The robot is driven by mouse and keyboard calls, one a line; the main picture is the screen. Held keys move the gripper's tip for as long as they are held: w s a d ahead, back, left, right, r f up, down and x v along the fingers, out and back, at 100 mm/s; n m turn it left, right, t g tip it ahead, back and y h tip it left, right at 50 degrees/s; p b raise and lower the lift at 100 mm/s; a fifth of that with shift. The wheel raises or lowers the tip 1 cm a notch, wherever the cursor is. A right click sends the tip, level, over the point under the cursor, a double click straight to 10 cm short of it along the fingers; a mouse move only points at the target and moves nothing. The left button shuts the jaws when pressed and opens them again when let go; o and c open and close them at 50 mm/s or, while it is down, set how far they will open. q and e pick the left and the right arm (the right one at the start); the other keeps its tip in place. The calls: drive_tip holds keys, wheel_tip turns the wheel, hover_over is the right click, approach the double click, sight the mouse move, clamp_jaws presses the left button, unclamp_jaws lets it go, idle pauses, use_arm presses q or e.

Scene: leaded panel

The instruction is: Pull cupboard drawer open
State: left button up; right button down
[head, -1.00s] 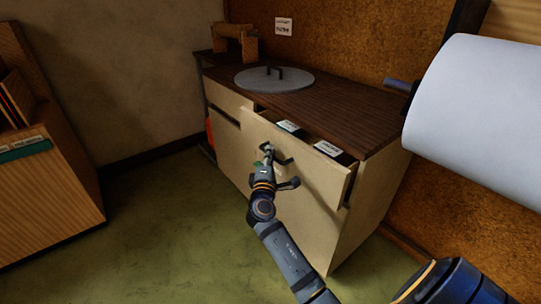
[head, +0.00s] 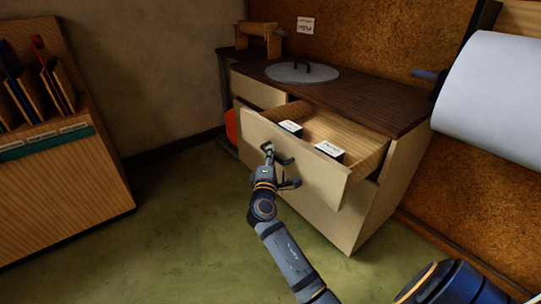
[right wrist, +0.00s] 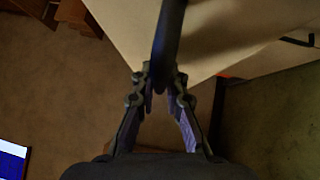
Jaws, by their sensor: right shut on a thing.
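The cupboard (head: 375,215) is cream with a dark wooden top. Its wide upper drawer (head: 312,173) stands well open, and its wooden inside shows. My right gripper (head: 268,150) is at the drawer front, shut on the dark drawer handle (head: 284,160). In the right wrist view the handle (right wrist: 170,35) runs as a dark bar between the fingertips (right wrist: 158,82), with the pale drawer front beyond. My left gripper is not in view.
Two small labelled boxes (head: 330,150) lie in the drawer. A grey round lid (head: 300,74) and a wooden stand (head: 262,38) are on the cupboard top. A wooden rack (head: 60,200) stands at left. Green floor (head: 180,220) is clear between. A large white roll (head: 490,95) hangs at right.

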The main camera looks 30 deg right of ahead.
drive_tip(key=c, duration=1.4)
unclamp_jaws()
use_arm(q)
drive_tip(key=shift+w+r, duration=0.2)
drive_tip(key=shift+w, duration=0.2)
use_arm(e)
drive_tip(key=shift+o, duration=0.2)
drive_tip(key=shift+s+f, duration=0.1)
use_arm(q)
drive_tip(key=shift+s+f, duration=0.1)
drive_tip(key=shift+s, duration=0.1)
use_arm(e)
drive_tip(key=r+v, duration=0.1)
drive_tip(key=v, duration=0.6)
drive_tip(key=shift+f, duration=0.45)
drive_tip(key=shift+s, duration=0.15)
